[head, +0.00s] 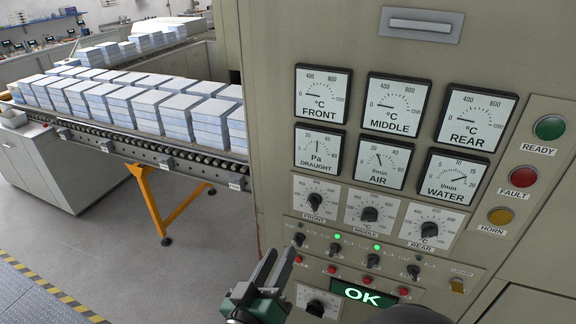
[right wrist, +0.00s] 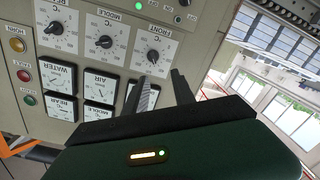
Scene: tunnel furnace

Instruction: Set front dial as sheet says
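The front dial (head: 314,201) is a black knob on a white scale plate marked FRONT, leftmost in the row of three dials on the beige panel. It also shows in the right wrist view (right wrist: 153,56), upside down, just beyond the fingertips. My right gripper (head: 281,250) is open and empty, below and left of the front dial, apart from it in the head view. Its two fingers, with a gap between them, also show in the right wrist view (right wrist: 161,75). My left gripper is not in view. I see no readable sheet.
The middle dial (head: 369,214) and rear dial (head: 429,229) sit to the right. Gauges, including the FRONT gauge (head: 322,94), are above; small switches and a green OK display (head: 364,295) are below. A roller conveyor (head: 190,154) with stacked blocks stands left of the panel.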

